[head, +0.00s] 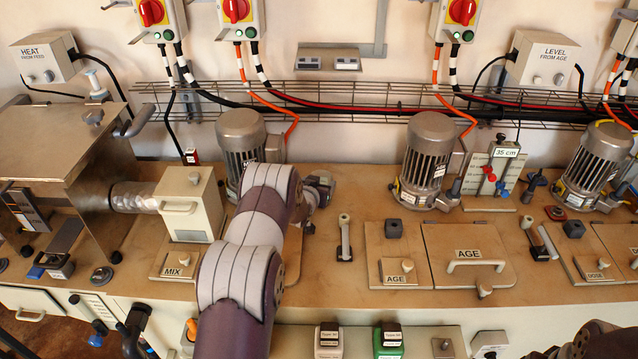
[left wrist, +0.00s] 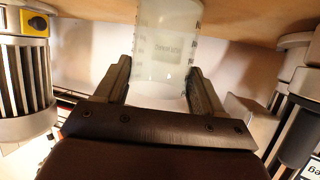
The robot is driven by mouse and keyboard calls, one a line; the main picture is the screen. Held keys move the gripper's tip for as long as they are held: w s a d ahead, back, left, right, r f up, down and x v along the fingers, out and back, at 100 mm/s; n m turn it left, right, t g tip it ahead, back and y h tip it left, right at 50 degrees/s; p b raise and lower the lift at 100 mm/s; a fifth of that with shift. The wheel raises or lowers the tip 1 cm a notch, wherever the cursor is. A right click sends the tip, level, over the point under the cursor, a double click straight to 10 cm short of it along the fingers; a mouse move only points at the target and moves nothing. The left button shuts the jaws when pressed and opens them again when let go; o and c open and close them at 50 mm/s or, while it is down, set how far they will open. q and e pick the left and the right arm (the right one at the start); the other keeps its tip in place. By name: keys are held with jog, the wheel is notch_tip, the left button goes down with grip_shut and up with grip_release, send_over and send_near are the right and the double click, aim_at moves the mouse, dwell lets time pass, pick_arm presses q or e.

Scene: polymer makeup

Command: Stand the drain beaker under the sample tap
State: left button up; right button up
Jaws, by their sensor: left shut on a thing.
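My left gripper (left wrist: 160,78) is shut on a translucent beaker (left wrist: 165,45) with printed marks on its side. Its two fingers lie on opposite sides of the beaker in the left wrist view, and the beaker's far end runs out of the picture. In the head view my left arm rises from the bottom and bends right near the bench's back; the beaker does not show there. I cannot tell for certain which fitting is the sample tap; a small panel with red and blue handles (head: 489,178) stands at the back right. My right gripper is not in view.
Motors stand along the back of the bench (head: 242,146) (head: 427,160) (head: 592,165). A pale MIX box (head: 188,200) is left of my arm. The AGE hatch (head: 470,268) with its raised handle lies right of centre. A wire cable tray (head: 340,100) runs along the wall.

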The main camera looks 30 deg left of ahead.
pick_arm(q)
jog(key=shift+f, duration=0.15)
jog(key=o, duration=1.4)
